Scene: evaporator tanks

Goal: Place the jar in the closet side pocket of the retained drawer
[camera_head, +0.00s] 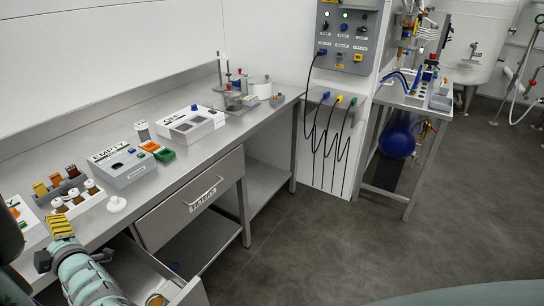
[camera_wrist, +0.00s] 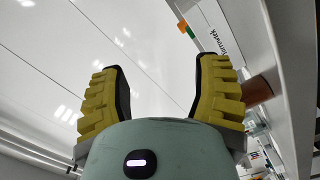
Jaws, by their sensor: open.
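My gripper (camera_wrist: 160,75) is open and empty in the wrist view, its two yellow fingers wide apart. In the head view my gripper (camera_head: 62,222) is at the lower left, over the bench's front edge. Several small brown jars with white caps (camera_head: 75,197) stand by a grey rack on the bench, left of centre; which one the task means I cannot tell. An open drawer (camera_head: 190,292) sticks out below, mostly cut off by the frame, with a round amber-lidded item (camera_head: 155,300) inside. Its side pocket is not clearly visible. A closed drawer (camera_head: 190,203) bears a label.
The steel bench (camera_head: 222,150) carries a grey box marked EMPTY (camera_head: 122,168), a white device (camera_head: 190,124) and a white knobbed disc (camera_head: 117,204). A brown cylindrical thing (camera_wrist: 256,91) is right of the fingers in the wrist view. The floor (camera_head: 300,245) is clear.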

